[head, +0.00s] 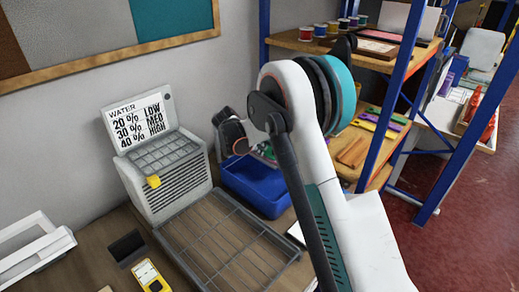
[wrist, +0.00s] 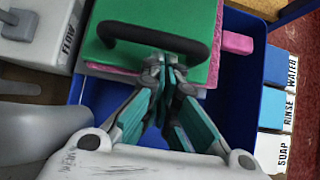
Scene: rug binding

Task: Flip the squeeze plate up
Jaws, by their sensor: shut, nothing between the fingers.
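The squeeze plate appears to be the green plate (wrist: 195,12) with a black bar handle (wrist: 150,38) in the wrist view. It lies over a pink layer (wrist: 112,72) at the blue tub (wrist: 240,92). My gripper (wrist: 168,64) is shut and empty, its fingertips close to the near side of the handle. I cannot tell whether they touch it. In the head view the blue tub (head: 240,186) stands on the bench, and my arm hides much of it and most of the plate.
A grey machine (head: 165,185) with a water sign (head: 140,120) stands left of the tub. A wire rack (head: 228,245) lies in front. A shelf unit (head: 375,125) stands right.

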